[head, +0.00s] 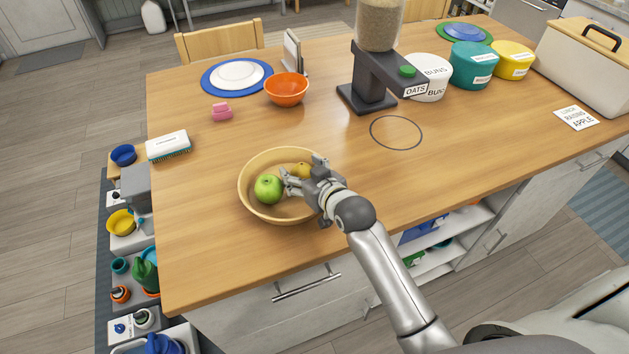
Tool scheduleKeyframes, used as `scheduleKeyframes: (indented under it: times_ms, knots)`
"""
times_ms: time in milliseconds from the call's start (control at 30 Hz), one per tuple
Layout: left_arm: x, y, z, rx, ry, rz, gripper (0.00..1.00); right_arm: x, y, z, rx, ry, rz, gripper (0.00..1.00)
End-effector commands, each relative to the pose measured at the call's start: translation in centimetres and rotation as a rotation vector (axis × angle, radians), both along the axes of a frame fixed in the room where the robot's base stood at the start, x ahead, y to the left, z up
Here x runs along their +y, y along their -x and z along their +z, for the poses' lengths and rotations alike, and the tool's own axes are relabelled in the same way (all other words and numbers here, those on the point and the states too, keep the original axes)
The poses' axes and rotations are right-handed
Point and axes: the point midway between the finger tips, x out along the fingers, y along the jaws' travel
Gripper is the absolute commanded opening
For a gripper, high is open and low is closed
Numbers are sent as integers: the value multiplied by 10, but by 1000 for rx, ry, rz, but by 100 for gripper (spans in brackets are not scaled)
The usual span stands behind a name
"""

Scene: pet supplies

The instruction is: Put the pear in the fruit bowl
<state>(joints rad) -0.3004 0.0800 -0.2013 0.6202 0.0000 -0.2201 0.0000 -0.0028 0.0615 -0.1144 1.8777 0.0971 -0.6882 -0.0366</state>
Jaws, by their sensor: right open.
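The fruit bowl (253,207), wide and tan, stands on the wooden table near its front edge. A green apple (267,189) lies in its left part. A yellow fruit (300,169), which looks like the pear, is in the back right part of the bowl, partly hidden by my right gripper. My right gripper (304,174) reaches over the bowl's right side with its fingers spread close around or above the yellow fruit. I cannot tell if they touch it. My left gripper is not in view.
An orange bowl (286,90), a pink item (221,112) and a brush (168,146) stand behind the fruit bowl. An oats dispenser (373,78) and several canisters are at the back right, with a bread box (585,70).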

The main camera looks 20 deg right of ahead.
Motion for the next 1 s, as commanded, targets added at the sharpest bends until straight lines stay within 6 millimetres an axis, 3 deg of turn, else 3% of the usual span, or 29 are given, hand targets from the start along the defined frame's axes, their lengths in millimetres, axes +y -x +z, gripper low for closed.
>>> scheduleKeyframes:
  times_ms: [600,1000]
  knots:
    - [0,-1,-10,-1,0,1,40,-14,88,34,3,0,0,68]
    - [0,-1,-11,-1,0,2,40,-17,105,43,2,0,0,68]
